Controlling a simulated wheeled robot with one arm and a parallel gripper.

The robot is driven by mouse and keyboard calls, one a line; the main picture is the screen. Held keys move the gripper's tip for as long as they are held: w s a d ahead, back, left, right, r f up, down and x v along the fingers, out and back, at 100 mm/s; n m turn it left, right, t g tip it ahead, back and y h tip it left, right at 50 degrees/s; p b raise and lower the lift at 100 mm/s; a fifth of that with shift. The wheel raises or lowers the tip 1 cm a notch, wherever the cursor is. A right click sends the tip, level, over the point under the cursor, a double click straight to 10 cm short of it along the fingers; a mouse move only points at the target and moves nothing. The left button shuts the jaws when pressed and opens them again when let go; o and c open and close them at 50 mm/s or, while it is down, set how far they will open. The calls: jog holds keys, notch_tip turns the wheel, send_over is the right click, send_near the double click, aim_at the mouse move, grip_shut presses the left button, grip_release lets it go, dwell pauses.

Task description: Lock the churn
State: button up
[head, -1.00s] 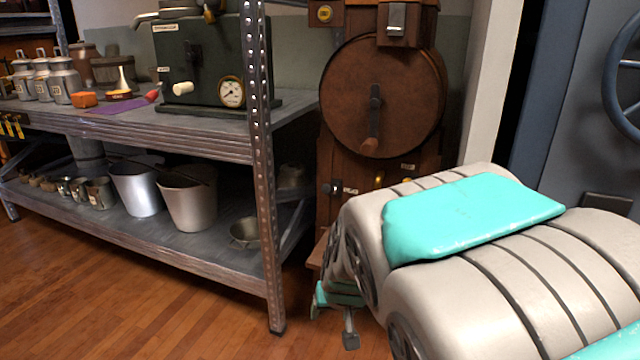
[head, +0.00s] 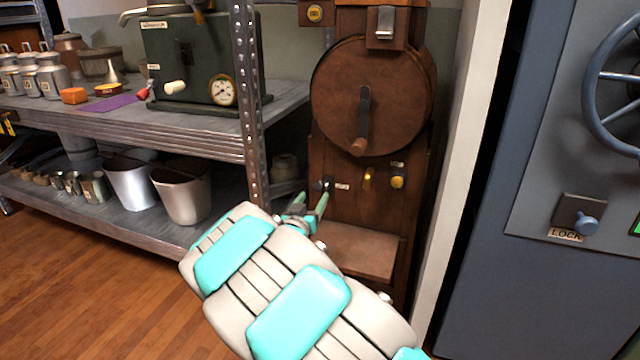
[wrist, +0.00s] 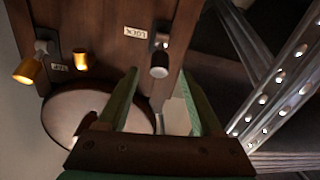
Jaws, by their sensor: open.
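The churn (head: 372,95) is a dark wooden cabinet with a round drum and a crank handle (head: 362,125) on its front. A small black-ended lever (head: 327,184) sits low on its left side beside a white label. In the wrist view the label (wrist: 136,32) reads LOCK, and the black knob (wrist: 159,66) appears between and just beyond my fingertips. My gripper (head: 313,201) has green fingers and is open and empty, right by the lever. Its spread fingers (wrist: 157,84) also show in the wrist view. I cannot tell whether they touch the knob.
Two yellow knobs (head: 397,181) sit right of the lever. A wooden ledge (head: 350,252) juts out below. The metal shelf post (head: 247,100) stands close on the left, with buckets (head: 182,192) on the lower shelf. A blue-grey safe (head: 575,260) stands right, with its own LOCK-labelled knob (head: 586,224).

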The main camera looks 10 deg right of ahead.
aim_at(317, 190)
jog(key=shift+x, duration=3.85)
grip_shut()
